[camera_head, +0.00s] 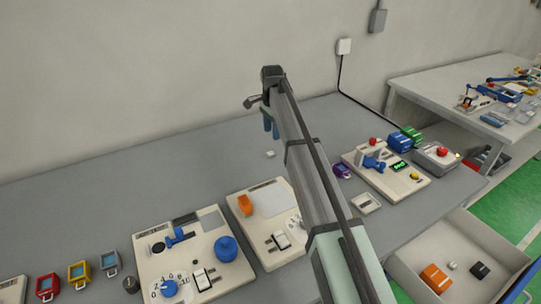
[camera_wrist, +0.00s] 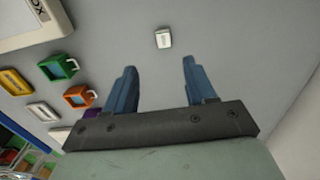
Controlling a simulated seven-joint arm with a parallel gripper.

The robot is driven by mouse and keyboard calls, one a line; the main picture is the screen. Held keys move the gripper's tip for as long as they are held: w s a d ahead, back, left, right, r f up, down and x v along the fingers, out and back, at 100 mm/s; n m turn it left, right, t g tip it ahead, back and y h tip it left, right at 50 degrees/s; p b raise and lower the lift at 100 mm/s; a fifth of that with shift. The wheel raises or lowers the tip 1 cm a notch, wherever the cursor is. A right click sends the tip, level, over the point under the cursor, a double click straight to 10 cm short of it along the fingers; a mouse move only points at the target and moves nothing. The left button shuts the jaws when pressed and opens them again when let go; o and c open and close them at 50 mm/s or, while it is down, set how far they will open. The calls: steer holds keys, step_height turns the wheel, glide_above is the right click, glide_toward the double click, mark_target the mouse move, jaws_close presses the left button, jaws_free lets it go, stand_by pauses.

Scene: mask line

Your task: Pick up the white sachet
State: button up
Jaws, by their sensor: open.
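A small white sachet (camera_head: 270,154) lies flat on the grey bench, behind the light panels. It also shows in the wrist view (camera_wrist: 163,38), top centre, with faint dark marks on its face. My gripper (camera_head: 271,127) is above the bench near the wall, its blue fingers pointing down. In the wrist view my gripper (camera_wrist: 158,66) is open, with nothing between the fingers. The sachet appears beyond the fingertips, roughly in line with the gap between them, and apart from both.
Light panels with blue knobs (camera_head: 226,249) and switches line the bench's front. Green (camera_wrist: 57,67) and orange (camera_wrist: 79,96) framed items lie left in the wrist view. An open bin (camera_head: 482,235) stands front right. Bare bench surrounds the sachet.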

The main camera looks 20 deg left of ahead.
mark_target(272, 153)
steer(key=f, duration=1)
steer(key=shift+w+a, duration=0.15)
steer(key=shift+w, duration=0.15)
steer(key=shift+r, duration=0.1)
steer(key=shift+c, duration=0.4)
jaws_close()
steer(key=shift+r, duration=0.1)
